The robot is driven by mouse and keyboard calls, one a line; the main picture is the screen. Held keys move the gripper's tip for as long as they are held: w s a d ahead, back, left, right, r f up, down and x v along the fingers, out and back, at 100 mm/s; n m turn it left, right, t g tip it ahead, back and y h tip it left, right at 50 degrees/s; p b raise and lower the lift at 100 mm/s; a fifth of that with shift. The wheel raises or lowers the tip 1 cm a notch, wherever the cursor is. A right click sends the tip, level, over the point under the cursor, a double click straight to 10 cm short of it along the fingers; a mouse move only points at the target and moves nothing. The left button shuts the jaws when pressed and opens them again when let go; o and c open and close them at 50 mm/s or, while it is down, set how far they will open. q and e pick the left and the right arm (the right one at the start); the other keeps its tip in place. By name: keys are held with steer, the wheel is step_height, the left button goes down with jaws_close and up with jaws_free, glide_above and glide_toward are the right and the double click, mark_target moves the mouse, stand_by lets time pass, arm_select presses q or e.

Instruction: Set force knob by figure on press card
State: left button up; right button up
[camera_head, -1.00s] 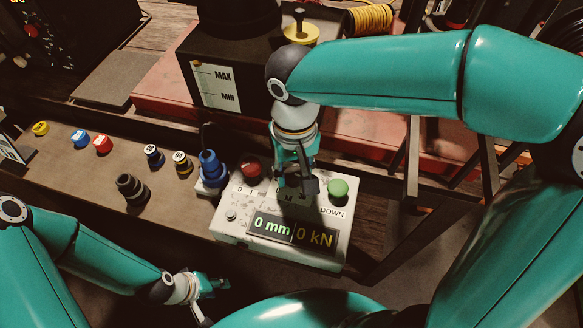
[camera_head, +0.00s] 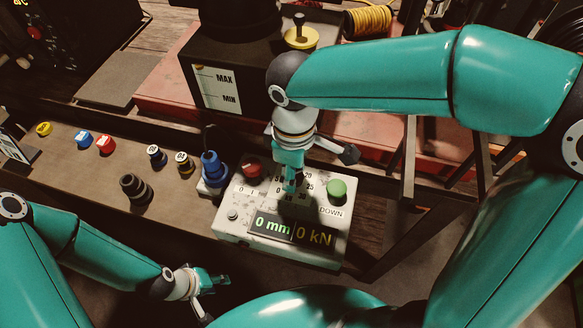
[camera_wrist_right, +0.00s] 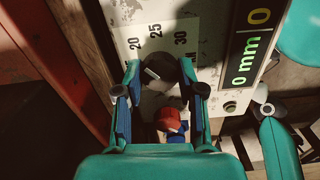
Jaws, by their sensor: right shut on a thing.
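The dark force knob (camera_wrist_right: 160,70) sits on the white control box (camera_head: 235,205), with scale figures around it; 20, 25 and 30 can be read in the right wrist view. My right gripper (camera_head: 288,188) points down over the box. In the right wrist view its fingers (camera_wrist_right: 160,80) stand on both sides of the knob and are shut on it. The knob's pointer setting is hard to tell. The display (camera_head: 292,232) reads 0 mm and 0 kN. A white card (camera_head: 14,149) stands at the left edge, its print too small to read. My left gripper (camera_head: 212,290) is open and empty.
A red button (camera_head: 252,167) and a green DOWN button (camera_head: 337,187) flank the knob. Several coloured caps and a black fitting (camera_head: 134,188) are on the bench. The tank with MAX/MIN marks (camera_head: 218,90) is behind.

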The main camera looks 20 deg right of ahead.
steer(key=n, duration=0.3)
steer(key=n+p, duration=0.1)
steer(key=n, duration=0.1)
steer(key=shift+w+r+n, duration=0.2)
steer(key=shift+r+n, duration=0.05)
steer(key=shift+n, duration=0.05)
steer(key=shift+f+n+p, duration=0.1)
steer(key=shift+n+p, duration=0.5)
steer(key=shift+n, duration=1.5)
steer(key=o, duration=1.1)
steer(key=shift+c, duration=0.2)
steer(key=shift+o, duration=0.4)
steer(key=shift+f, duration=0.1)
step_height(320, 180, up, 12)
